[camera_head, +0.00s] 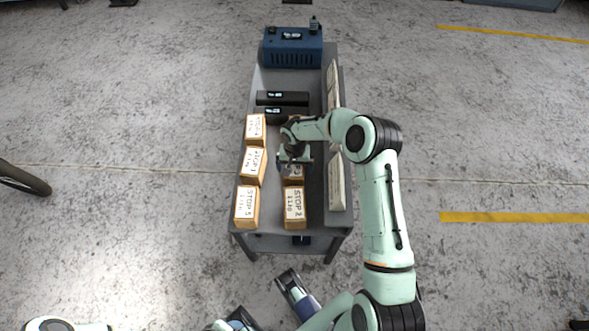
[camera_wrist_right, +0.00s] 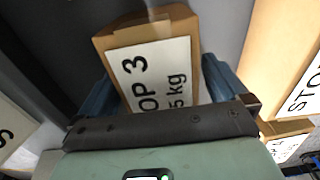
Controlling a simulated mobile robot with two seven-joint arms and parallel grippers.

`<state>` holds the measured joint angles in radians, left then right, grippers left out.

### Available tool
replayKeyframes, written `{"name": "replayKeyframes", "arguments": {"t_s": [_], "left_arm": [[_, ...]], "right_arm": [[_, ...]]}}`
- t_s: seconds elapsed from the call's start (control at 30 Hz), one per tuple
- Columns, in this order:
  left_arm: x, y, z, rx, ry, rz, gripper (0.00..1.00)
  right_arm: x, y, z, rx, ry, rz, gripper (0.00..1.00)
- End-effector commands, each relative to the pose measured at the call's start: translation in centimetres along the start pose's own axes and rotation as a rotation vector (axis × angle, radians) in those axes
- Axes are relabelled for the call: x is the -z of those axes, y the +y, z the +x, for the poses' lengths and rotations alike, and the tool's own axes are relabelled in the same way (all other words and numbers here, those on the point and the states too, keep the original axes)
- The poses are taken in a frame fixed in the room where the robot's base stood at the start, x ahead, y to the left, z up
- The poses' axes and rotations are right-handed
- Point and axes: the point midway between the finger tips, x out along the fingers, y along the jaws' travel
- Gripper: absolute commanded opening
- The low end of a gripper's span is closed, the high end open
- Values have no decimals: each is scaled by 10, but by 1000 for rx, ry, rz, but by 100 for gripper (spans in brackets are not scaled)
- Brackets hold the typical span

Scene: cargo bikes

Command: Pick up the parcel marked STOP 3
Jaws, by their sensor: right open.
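The parcel marked STOP 3 is a brown box with a white label, and in the right wrist view (camera_wrist_right: 146,68) "OP 3" and "5 kg" can be read. My right gripper (camera_wrist_right: 160,90) is open, with one blue finger on each side of this parcel. Whether the fingers touch it I cannot tell. In the head view my right gripper (camera_head: 293,158) is over the right-hand row of parcels on the grey cart. It hides most of the parcel under it (camera_head: 293,173).
A parcel marked STOP 2 (camera_head: 294,206) stands just in front, and several parcels (camera_head: 246,206) line the cart's left side. Flat pale packets (camera_head: 336,180) stand along the right side. Dark boxes (camera_head: 282,98) and a blue case (camera_head: 292,48) are farther back on the cart (camera_head: 270,222).

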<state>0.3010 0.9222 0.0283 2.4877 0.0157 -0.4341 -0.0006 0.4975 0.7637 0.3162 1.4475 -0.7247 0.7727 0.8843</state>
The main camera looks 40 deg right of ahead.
Motion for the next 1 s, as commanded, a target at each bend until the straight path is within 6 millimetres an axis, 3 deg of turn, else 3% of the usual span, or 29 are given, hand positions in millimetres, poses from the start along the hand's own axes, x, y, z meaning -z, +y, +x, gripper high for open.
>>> {"name": "replayKeyframes", "arguments": {"t_s": [0.2, 0.43, 0.77, 1.0], "left_arm": [[0, 0, 0, 0, 0, 0, 43], [0, 0, 0, 0, 0, 0, 43], [0, 0, -1, 0, -1, 0, 43], [-2, 1, -5, 1, -5, 0, 43]], "right_arm": [[0, 0, 0, 1, 1, 0, 100], [0, 0, 0, 0, 0, 0, 26], [1, -1, -5, 2, 3, -1, 26], [1, -1, -33, 2, 5, -1, 26]]}}
